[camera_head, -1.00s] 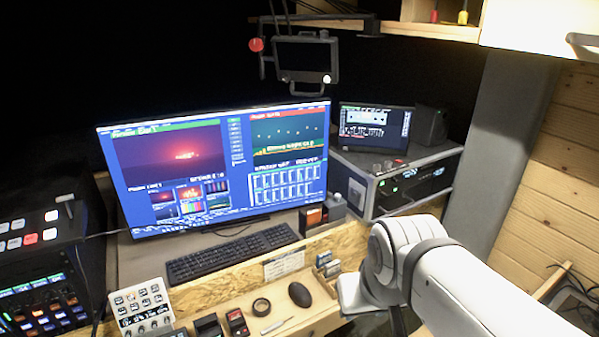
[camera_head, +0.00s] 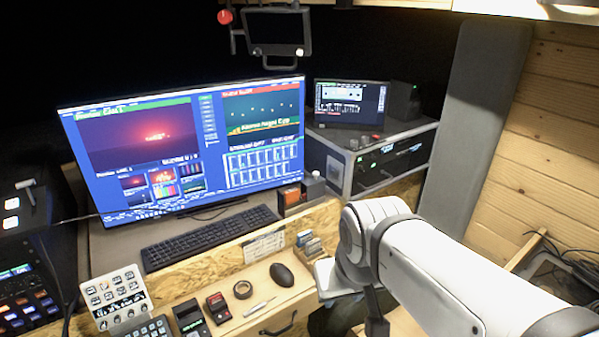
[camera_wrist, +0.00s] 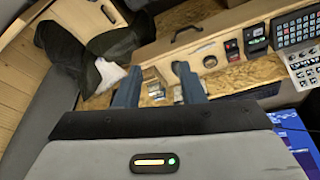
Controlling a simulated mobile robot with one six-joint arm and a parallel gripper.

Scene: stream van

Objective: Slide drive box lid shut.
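A small group of grey and bluish blocks (camera_head: 308,243) sits at the back of the wooden desk strip, right of the paper label. It may be the drive box, but it is too small to tell, and I cannot make out a lid. In the wrist view, small metallic and tan blocks (camera_wrist: 153,84) show between and beyond my fingers. My gripper (camera_wrist: 157,69) is open, its two dark fingers well apart with nothing held. In the head view its dark end (camera_head: 376,326) hangs at the lower edge, partly cut off, right of the desk drawer.
On the desk strip are a mouse (camera_head: 282,274), a tape roll (camera_head: 243,289), a red device (camera_head: 217,307) and a keypad (camera_head: 118,297). A keyboard (camera_head: 208,238) and a large monitor (camera_head: 185,150) stand behind. A grey pillar (camera_head: 468,125) rises at the right.

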